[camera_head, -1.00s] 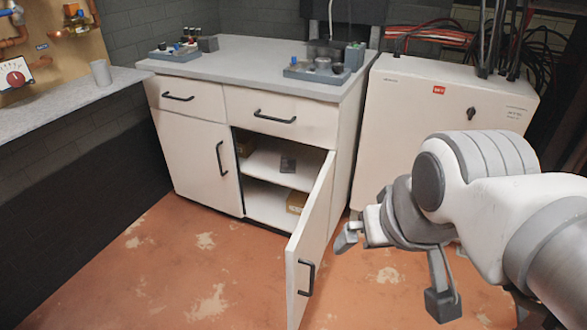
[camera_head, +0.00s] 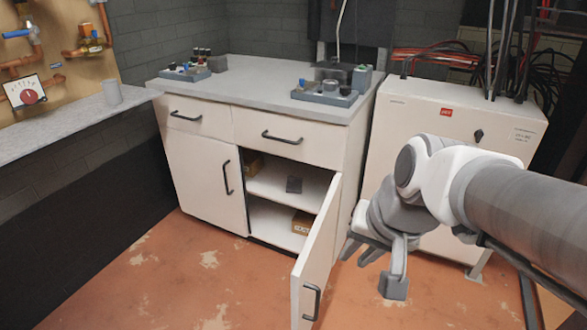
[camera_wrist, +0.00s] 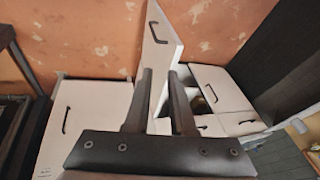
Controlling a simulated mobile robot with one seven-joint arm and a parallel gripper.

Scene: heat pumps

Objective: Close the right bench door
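The right bench door (camera_head: 316,262) is a white panel that stands wide open, swung out from the right side of the bench (camera_head: 250,140). Its black handle (camera_head: 312,302) is near its free edge, on the outer face. My gripper (camera_head: 372,267) is open and empty, to the right of the door, fingers pointing down. I cannot tell whether it touches the door. In the wrist view, the door (camera_wrist: 155,58) shows beyond and between the two separated fingers (camera_wrist: 160,75), with its handle (camera_wrist: 156,33) above the fingertips.
The left bench door (camera_head: 205,178) and both drawers (camera_head: 290,137) are shut. Shelves inside hold a small brown box (camera_head: 302,222) and a dark item (camera_head: 294,184). A white cabinet (camera_head: 410,110) stands right of the bench. The floor (camera_head: 170,270) in front is clear.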

